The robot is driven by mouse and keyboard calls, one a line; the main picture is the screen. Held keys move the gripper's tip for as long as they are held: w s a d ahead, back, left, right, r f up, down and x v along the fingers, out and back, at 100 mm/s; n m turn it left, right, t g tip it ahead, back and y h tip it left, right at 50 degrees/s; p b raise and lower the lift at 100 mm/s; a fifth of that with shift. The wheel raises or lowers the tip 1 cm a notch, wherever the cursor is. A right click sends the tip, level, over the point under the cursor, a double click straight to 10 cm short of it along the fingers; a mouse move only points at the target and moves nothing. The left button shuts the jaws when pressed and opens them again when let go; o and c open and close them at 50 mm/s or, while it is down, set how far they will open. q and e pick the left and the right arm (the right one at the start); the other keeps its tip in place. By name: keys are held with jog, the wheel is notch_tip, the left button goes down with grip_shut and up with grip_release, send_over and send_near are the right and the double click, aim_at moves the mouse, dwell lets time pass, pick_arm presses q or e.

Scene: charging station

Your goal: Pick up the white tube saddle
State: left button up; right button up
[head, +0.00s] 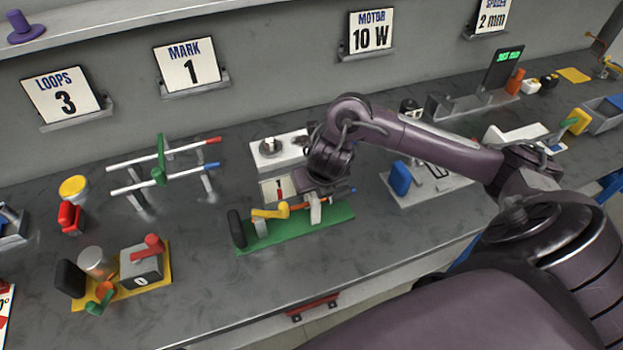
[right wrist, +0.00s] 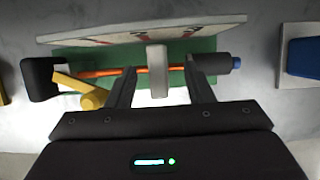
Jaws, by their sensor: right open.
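The white tube saddle (head: 315,209) stands on the green base plate (head: 335,217), with a thin orange rod running through or over it; I cannot tell which. In the right wrist view the saddle (right wrist: 157,72) sits upright between the two dark fingers of my right gripper (right wrist: 159,75), with a gap on each side. My right gripper (head: 318,188) is open and reaches down over the plate from above, partly hiding the saddle's top in the head view. My left gripper is not in view.
A yellow crank (head: 270,212) and a black knob (head: 237,228) are at the plate's left end. A white card (right wrist: 140,30) stands close behind the saddle. A blue block (head: 400,178) on a pale base is to the right. Bare bench lies in front.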

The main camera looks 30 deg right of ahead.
jog(key=x, duration=0.3)
jog(key=shift+a, duration=0.15)
jog(key=shift+w+f, duration=0.25)
jog(key=shift+f, duration=0.25)
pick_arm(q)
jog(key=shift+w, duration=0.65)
pick_arm(e)
jog(key=shift+r, duration=0.1)
grip_shut()
